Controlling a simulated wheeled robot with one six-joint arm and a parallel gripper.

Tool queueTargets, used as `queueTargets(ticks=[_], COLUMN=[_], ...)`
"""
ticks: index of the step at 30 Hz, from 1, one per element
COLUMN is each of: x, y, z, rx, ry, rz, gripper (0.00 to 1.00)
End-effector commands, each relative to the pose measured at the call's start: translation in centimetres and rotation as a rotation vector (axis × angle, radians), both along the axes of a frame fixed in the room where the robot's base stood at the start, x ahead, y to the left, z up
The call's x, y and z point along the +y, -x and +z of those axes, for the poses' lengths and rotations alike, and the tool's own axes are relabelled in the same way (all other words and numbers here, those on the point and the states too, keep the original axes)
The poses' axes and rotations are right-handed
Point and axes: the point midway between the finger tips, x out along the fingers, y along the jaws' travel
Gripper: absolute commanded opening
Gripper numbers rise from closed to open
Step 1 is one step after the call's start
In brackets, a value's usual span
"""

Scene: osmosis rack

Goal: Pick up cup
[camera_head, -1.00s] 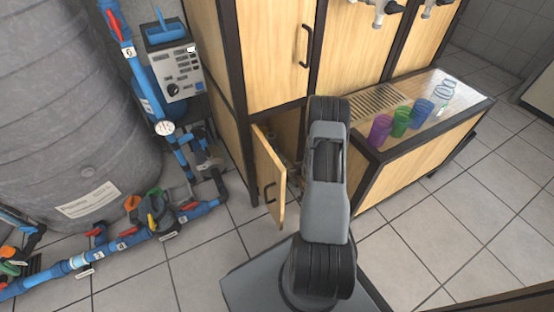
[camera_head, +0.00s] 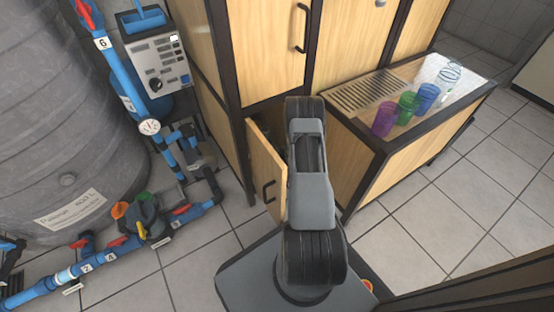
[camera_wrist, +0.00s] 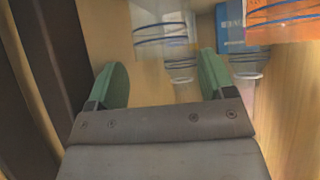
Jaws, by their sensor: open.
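In the wrist view my gripper (camera_wrist: 163,72) is open, with green pads on either side and nothing held between them. A clear cup with dark bands (camera_wrist: 160,28) is in front of the pads, apart from them. Two more clear vessels, one behind it (camera_wrist: 181,68) and one to the right (camera_wrist: 247,66), are partly hidden. In the head view a purple cup (camera_head: 384,119), a green cup (camera_head: 408,107) and a blue cup (camera_head: 427,96) stand on the counter. A clear banded vessel (camera_head: 450,73) stands behind them. My arm hides my gripper there.
A blue box (camera_wrist: 232,25) and an orange box (camera_wrist: 284,20) are at the wrist view's upper right. In the head view a low cabinet door (camera_head: 267,173) stands open beside my arm. Blue pipes (camera_head: 120,255) run at the left. Floor at the right is clear.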

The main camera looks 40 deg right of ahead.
Motion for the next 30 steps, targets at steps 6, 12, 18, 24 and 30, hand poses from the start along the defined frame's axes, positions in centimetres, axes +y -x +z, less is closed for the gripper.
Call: queueTargets(ticks=[6, 12, 18, 24, 30], x=[-0.4, -0.8, -0.8, -0.8, -0.8], y=[-2.3, -3.7, -3.8, -3.8, -3.8], z=[-2.4, -3.1, -3.0, -3.0, -3.0], rx=[0.0, -0.001, 0.001, 0.001, 0.001], ry=[0.001, 0.0, -0.001, -0.001, -0.001], rz=[0.004, 0.002, 0.002, 0.002, 0.002], gripper=[0.76, 0.76, 0.76, 0.65, 0.45])
